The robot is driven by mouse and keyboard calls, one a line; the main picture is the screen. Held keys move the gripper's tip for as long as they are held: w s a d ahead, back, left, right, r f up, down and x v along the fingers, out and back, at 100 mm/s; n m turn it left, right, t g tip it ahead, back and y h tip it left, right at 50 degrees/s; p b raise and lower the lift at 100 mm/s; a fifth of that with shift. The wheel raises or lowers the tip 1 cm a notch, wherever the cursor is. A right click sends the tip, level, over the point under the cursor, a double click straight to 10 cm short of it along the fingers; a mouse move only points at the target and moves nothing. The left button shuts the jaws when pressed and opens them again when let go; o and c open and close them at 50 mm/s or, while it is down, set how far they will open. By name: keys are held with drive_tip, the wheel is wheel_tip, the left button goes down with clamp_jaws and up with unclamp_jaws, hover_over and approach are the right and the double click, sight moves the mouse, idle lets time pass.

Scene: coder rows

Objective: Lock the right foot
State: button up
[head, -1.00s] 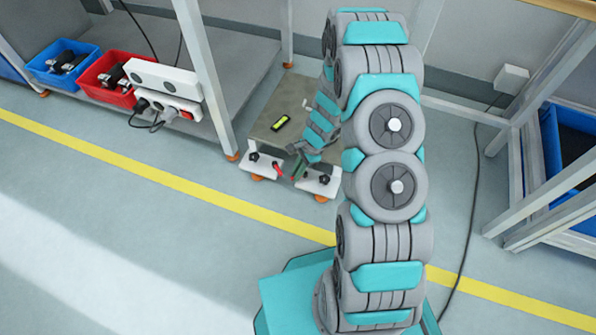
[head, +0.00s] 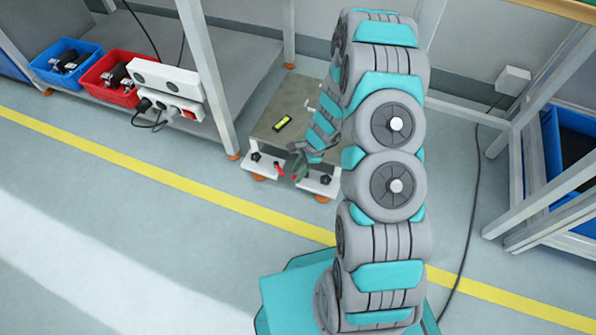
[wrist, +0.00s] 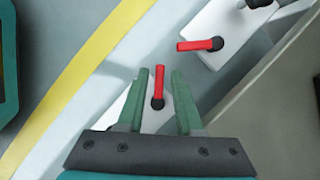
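A low cart (head: 268,128) stands on the floor with two white foot plates at its near end. The left foot (head: 262,166) has a red lever (head: 279,170), which shows in the wrist view (wrist: 200,44) pointing left from its black pivot. The right foot (head: 320,184) has a red lever (wrist: 158,84) pointing up from its pivot in the wrist view, roughly square to the other. My gripper (wrist: 163,78), with green fingers, is open over the right foot. That lever stands between the fingers, with visible gaps on both sides. In the head view my gripper (head: 297,172) partly hides this foot.
A black-and-yellow item (head: 283,123) lies on the cart top. A table leg (head: 212,80) rises close to the cart's left. Blue (head: 42,75) and red (head: 98,92) bins and a white socket box (head: 165,76) are farther left. Floor in front is clear.

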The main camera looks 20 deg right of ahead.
drive_tip(key=shift+o, duration=0.6)
drive_tip(key=shift+p+v, duration=0.5)
drive_tip(key=shift+v, duration=3.35)
drive_tip(key=shift+r, duration=0.1)
drive_tip(key=s+a+r+n+g+p, duration=0.1)
drive_tip(key=s+a+r+n+p, duration=0.3)
drive_tip(key=r, duration=0.8)
drive_tip(key=s+a+r+n+b, duration=0.15)
drive_tip(key=s+r+n, duration=0.4)
drive_tip(key=r, duration=0.65)
drive_tip(key=s+d+r+n+h+p, duration=0.1)
drive_tip(key=s+r+n+h+p, duration=0.1)
drive_tip(key=s+r+n, duration=0.2)
drive_tip(key=s+d+r+n+h+p, duration=0.1)
drive_tip(key=s+r+n, duration=0.3)
drive_tip(key=s+r, duration=0.6)
drive_tip(key=s+d+h, duration=0.1)
drive_tip(key=s, duration=0.5)
drive_tip(key=shift+s+g+h+p, duration=0.3)
drive_tip(key=shift+p, duration=0.05)
